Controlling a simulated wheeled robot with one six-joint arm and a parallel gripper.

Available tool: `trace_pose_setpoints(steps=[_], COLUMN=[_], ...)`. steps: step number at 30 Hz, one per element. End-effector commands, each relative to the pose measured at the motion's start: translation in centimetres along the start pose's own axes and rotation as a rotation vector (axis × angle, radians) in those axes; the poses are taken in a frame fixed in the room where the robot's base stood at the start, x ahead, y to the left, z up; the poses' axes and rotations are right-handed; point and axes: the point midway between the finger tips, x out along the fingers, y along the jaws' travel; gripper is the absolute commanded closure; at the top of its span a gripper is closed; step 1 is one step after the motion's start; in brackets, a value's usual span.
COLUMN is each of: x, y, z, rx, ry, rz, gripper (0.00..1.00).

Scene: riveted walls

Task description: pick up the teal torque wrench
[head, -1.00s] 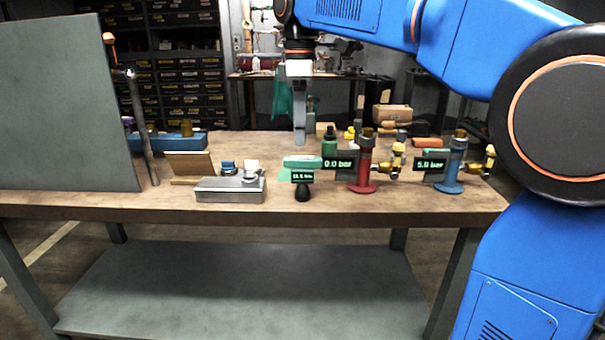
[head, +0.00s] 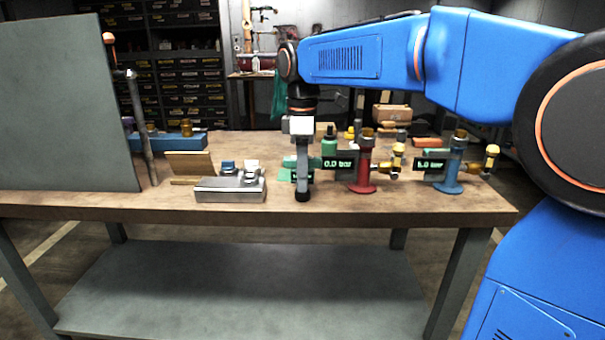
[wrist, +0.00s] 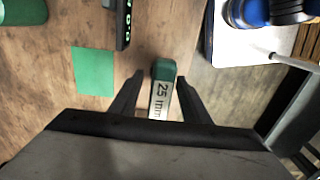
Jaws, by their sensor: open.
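The teal torque wrench is mostly hidden behind my gripper in the head view; a teal part (head: 288,162) shows just left of the jaws. In the wrist view a teal-ended silver piece marked "25 mm" (wrist: 163,82) lies between my fingers; I cannot tell for sure that it is the wrench. My gripper (head: 302,190) points down, low over the front of the bench. In the wrist view my gripper (wrist: 158,88) is open, one finger on each side of this piece. Whether the fingers touch it I cannot tell.
A grey metal box (head: 230,189) stands left of my gripper on the wooden bench (head: 150,205). A red stand (head: 364,175) with a "0.0 bar" display is close on the right, a blue one (head: 450,175) farther right. A grey panel (head: 65,100) blocks the left.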

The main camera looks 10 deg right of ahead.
Motion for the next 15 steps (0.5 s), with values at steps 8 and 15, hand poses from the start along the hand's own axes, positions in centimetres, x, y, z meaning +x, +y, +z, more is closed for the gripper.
trace_pose_setpoints(steps=[8, 15], x=[0.17, 0.17], y=[0.00, -0.01], z=[-0.01, -0.01], rx=[0.000, 0.000], ry=[0.000, 0.000], rz=[0.001, 0.001], gripper=[0.62, 1.00])
